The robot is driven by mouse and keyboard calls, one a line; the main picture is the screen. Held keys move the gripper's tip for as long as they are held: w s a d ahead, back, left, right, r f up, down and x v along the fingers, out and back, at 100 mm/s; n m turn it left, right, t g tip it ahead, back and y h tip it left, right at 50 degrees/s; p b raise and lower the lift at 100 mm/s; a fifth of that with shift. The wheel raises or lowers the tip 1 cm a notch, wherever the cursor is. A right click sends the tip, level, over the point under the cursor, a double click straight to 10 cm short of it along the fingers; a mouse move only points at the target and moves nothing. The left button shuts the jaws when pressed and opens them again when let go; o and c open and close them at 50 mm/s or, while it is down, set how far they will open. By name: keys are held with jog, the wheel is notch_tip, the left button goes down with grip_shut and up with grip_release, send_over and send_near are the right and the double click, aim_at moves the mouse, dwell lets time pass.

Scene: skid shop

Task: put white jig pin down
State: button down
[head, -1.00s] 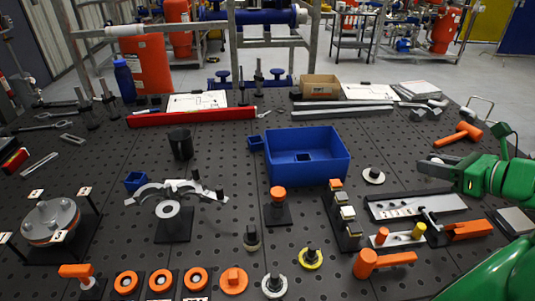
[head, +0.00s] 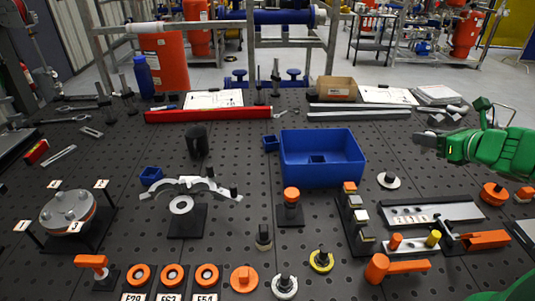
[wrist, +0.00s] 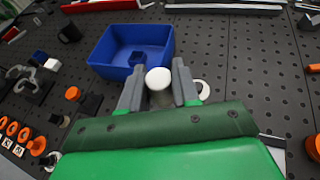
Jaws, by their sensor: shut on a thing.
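The white jig pin (wrist: 158,78) shows its round white top between the two grey fingers of my gripper (wrist: 158,90) in the wrist view. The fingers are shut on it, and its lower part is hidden. In the head view my green gripper (head: 428,143) hangs over the right side of the table, to the right of the blue bin (head: 350,168). The pin is too small to make out there.
The black perforated table (head: 235,250) is crowded at the front with orange rings and knobs. A grey metal channel (head: 440,212) and a white ring with a dark post (head: 388,180) lie below my gripper. An orange mallet (head: 395,267) lies near the front.

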jog(key=shift+w+a+r+m+h, duration=0.35)
jog(key=shift+w+a+m+h, duration=0.45)
jog(key=shift+w+a, duration=2.1)
jog(key=shift+w+a+r+m+h, duration=0.4)
jog(key=shift+w+a+m+h, duration=0.4)
jog(key=shift+w, duration=3.9)
jog(key=shift+w+a+r+m+h, duration=0.35)
jog(key=shift+w+a+m+h, duration=0.4)
jog(key=shift+w+a, duration=2.2)
jog(key=shift+w+a+m+h, duration=1.45)
jog(key=shift+w+a, duration=1.9)
jog(key=shift+a, duration=1.95)
jog(key=s+a+f+m+g+h, duration=0.1)
jog(key=s+a+m+h, duration=0.2)
jog(key=a, duration=0.9)
jog(key=s+a+m+g+h, duration=0.1)
jog(key=s+a+g+h, duration=0.15)
jog(key=s+a, duration=0.6)
notch_tip(320, 180, down, 11)
jog(key=w+a, duration=0.3)
jog(key=shift+t, duration=0.45)
jog(key=shift+w+a+f, duration=0.6)
jog(key=shift+w+f, duration=1.05)
jog(key=shift+w, duration=0.5)
jog(key=shift+w+a+f, duration=0.6)
jog(key=shift+w+f, duration=1.1)
jog(key=shift+w, duration=0.4)
jog(key=shift+w+a+f, duration=0.6)
jog(key=shift+w+f, duration=1.05)
jog(key=shift+w, duration=0.5)
